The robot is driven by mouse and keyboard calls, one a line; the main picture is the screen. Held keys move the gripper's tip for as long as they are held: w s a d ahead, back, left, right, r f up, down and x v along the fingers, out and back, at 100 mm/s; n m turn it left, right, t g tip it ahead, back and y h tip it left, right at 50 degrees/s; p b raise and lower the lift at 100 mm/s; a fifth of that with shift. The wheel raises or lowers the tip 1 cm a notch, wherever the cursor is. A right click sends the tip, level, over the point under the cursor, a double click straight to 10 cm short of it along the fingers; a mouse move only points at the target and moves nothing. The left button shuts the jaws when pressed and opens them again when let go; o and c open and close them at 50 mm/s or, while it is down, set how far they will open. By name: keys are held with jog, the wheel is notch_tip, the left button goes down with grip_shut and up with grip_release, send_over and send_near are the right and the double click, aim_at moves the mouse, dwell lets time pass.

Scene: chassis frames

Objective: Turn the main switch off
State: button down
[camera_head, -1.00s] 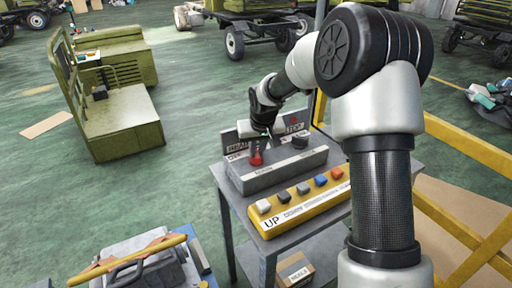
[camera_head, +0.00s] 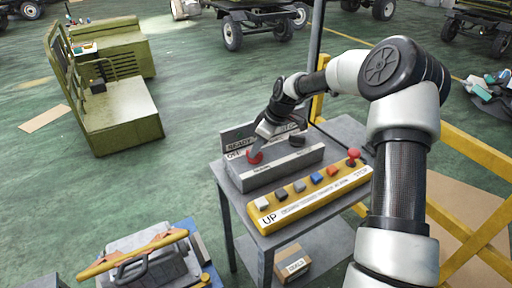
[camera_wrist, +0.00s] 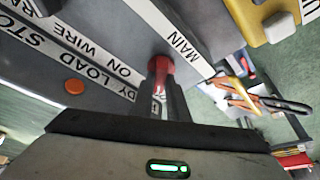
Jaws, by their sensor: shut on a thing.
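The main switch is a red knob (camera_head: 255,157) at the left of a grey control box on a small metal table. In the wrist view the red knob (camera_wrist: 161,68) sits beside a white label reading MAIN (camera_wrist: 181,48). My gripper (camera_head: 262,142) reaches down to the knob from the upper right, tilted. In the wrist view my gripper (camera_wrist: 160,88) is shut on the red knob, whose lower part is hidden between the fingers. The knob's exact pointing direction cannot be told.
A yellow panel (camera_head: 335,189) with several coloured buttons lies in front of the grey box (camera_head: 292,168). A dark knob (camera_head: 297,140) is to the right of the red one. Signs stand behind the box. A yellow railing (camera_head: 470,163) is at the right.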

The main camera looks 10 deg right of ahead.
jog(key=shift+n+g, duration=0.3)
jog(key=shift+n, duration=0.6)
jog(key=c, duration=1.7)
grip_release()
jog(key=v, duration=1.7)
jog(key=shift+w+d+r+b, duration=0.15)
jog(key=shift+d+b, duration=0.1)
jog(key=shift+b, duration=0.05)
